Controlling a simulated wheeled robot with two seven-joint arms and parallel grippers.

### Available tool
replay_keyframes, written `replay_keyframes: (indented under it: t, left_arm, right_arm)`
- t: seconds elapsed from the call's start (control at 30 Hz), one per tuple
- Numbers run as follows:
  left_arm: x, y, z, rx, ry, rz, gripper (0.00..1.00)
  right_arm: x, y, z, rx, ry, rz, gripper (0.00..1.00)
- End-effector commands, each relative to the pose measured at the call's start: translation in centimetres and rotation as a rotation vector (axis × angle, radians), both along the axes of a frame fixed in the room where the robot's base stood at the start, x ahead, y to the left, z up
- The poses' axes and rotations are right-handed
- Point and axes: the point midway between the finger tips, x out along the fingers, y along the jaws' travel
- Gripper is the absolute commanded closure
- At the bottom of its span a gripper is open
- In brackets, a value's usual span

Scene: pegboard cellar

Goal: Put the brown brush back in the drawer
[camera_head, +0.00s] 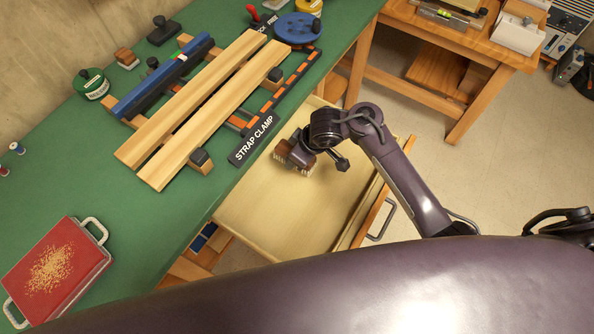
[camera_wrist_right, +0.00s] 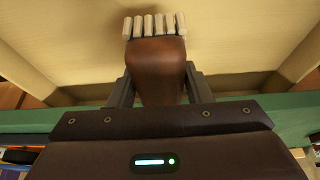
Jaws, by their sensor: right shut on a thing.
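The brown brush (camera_wrist_right: 156,68) has a brown wooden back and a row of pale bristle tufts. My right gripper (camera_wrist_right: 158,88) is shut on it, with one finger on each side of the wooden back. In the head view the brush (camera_head: 281,156) shows small and partly covered by my right gripper (camera_head: 300,156), over the inner part of the open drawer (camera_head: 300,208). The drawer has a pale, bare floor; I see nothing lying in it. Its floor also shows beyond the bristles in the right wrist view (camera_wrist_right: 235,40). I cannot tell the exact gap below the brush. My left gripper is out of view.
The green bench top (camera_head: 140,215) overhangs the drawer's inner end. A second wooden bench (camera_head: 460,40) stands behind.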

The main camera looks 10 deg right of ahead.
Motion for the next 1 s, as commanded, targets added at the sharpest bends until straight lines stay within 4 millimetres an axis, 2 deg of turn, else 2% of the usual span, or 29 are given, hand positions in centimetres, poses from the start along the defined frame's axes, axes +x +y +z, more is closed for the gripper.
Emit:
replay_keyframes:
  t: [0.03, 0.2, 0.4, 0.5, 0.93, 0.97, 1.0]
  left_arm:
    - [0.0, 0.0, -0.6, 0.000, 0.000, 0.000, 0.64]
    - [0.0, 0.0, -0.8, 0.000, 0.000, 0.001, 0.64]
    - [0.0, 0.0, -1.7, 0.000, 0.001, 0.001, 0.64]
    - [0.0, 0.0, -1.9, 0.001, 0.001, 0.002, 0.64]
    - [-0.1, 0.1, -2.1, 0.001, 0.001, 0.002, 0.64]
    - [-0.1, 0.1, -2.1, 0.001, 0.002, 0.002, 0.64]
    - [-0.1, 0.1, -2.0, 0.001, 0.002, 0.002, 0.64]
  right_arm:
    - [0.0, 0.0, -1.0, -0.002, 0.000, 0.001, 0.73]
    - [0.0, 0.0, -2.1, 0.001, -0.001, 0.000, 0.73]
    - [0.0, 0.0, -5.1, -0.001, 0.001, 0.000, 0.73]
    - [0.1, 0.0, -6.0, 0.000, -0.001, -0.001, 0.73]
    - [0.1, 0.0, -6.5, 0.000, -0.002, 0.001, 0.73]
    - [0.1, 0.0, -6.5, 0.001, -0.002, 0.000, 0.54]
    - [0.1, 0.0, -6.5, 0.001, -0.002, 0.000, 0.49]
